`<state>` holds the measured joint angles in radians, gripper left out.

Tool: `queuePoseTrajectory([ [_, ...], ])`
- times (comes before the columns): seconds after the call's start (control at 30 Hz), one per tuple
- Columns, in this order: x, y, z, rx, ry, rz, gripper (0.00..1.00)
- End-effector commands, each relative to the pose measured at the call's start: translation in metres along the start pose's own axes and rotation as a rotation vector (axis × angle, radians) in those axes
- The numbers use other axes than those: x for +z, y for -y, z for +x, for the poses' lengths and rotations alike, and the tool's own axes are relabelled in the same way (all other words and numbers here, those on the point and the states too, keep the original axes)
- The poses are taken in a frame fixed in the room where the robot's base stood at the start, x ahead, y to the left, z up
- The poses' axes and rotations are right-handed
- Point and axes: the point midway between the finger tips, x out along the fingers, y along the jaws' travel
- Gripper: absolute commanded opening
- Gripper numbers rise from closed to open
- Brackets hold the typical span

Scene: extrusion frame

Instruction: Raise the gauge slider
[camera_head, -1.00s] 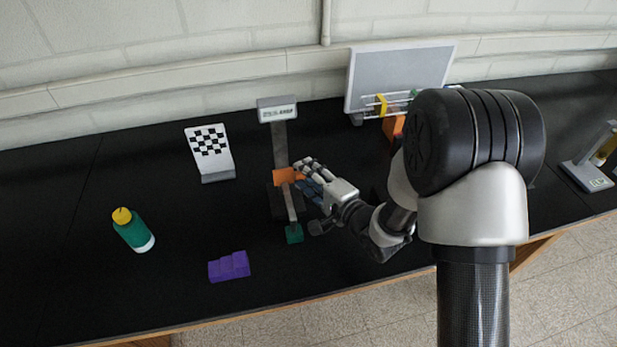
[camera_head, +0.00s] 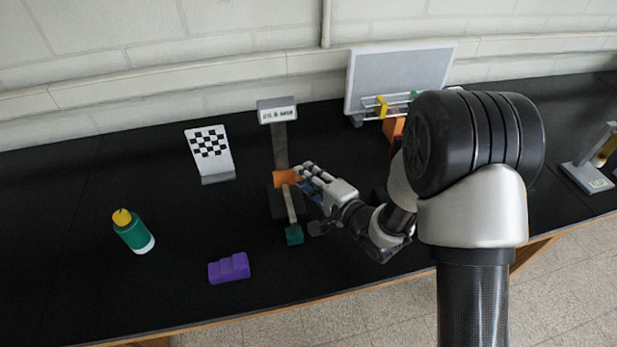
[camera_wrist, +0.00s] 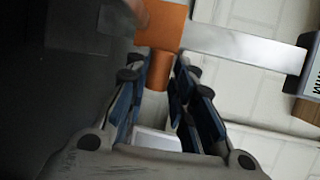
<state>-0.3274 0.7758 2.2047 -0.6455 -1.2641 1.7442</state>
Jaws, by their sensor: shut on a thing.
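The gauge is an upright metal column (camera_head: 280,148) on the dark bench with a labelled head (camera_head: 277,111) at its top. The orange slider (camera_head: 285,178) sits part way up the column. My gripper (camera_head: 304,177) reaches it from the right. In the wrist view the slider's orange block (camera_wrist: 160,24) is around the metal column (camera_wrist: 240,42), and its orange knob (camera_wrist: 159,70) lies between my fingers. My gripper (camera_wrist: 160,80) is shut on that knob. The fingers hide part of the slider in the head view.
A teal block (camera_head: 294,235) is at the gauge's foot. A purple stepped block (camera_head: 229,268), a green bottle (camera_head: 133,231) and a checkered board (camera_head: 209,153) stand to the left. A grey panel with rails (camera_head: 398,80) stands behind right. The bench between is clear.

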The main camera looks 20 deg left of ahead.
Motion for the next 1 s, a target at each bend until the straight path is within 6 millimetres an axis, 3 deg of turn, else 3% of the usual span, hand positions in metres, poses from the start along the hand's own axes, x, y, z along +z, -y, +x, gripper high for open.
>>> queuePoseTrajectory([
  [0.23, 0.001, -0.005, -0.001, 0.013, 0.0, 0.002, 0.0],
  [0.37, 0.001, 0.003, -0.003, 0.013, 0.0, 0.002, 0.0],
  [0.8, 0.007, 0.089, -0.017, 0.006, 0.001, -0.002, 0.0],
  [1.0, 0.008, 0.097, -0.019, 0.007, 0.001, -0.001, 0.0],
])
